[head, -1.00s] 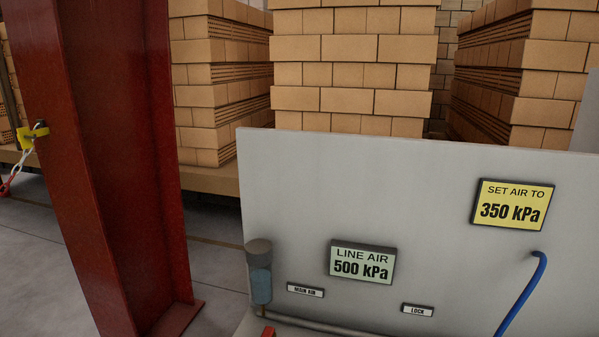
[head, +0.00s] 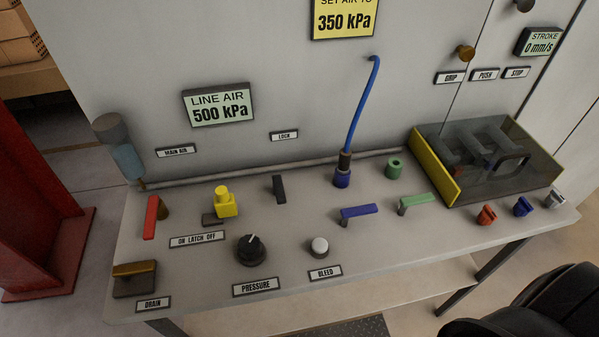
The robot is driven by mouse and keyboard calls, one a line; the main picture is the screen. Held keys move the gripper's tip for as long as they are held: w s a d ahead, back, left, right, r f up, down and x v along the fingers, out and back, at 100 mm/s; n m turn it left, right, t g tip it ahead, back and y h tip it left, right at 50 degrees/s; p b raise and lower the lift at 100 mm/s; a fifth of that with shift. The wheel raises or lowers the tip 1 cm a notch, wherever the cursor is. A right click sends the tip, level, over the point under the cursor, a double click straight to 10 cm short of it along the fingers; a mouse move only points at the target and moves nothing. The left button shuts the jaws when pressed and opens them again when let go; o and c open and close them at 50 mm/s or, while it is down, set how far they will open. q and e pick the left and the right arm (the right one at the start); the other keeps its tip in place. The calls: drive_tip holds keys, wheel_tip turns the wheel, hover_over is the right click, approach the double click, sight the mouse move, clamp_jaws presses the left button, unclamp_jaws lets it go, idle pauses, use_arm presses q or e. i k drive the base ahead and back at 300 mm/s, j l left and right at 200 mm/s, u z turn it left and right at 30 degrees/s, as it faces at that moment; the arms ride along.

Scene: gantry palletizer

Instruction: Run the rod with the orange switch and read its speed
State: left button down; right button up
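The stroke display (head: 538,42) at the upper right of the panel reads 0 mm/s. A small orange-red switch (head: 487,215) stands at the right front of the bench, beside a blue one (head: 523,206) and a pale grey one (head: 555,198). Behind them a smoky see-through box (head: 535,170) with a yellow side covers grey parts; I cannot tell which of them is the rod. Neither gripper shows in the head view; a dark part of my own body fills the lower right corner.
The bench (head: 200,285) carries a red lever (head: 151,217), a yellow latch (head: 224,202), a black pressure knob (head: 250,250), a bleed button (head: 319,247), and blue (head: 359,213) and green (head: 416,202) levers. Line air display (head: 218,105) reads 500 kPa; the yellow sign (head: 344,20) says 350 kPa.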

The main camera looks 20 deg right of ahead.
sight(487, 216)
drive_tip(key=z, duration=2.1)
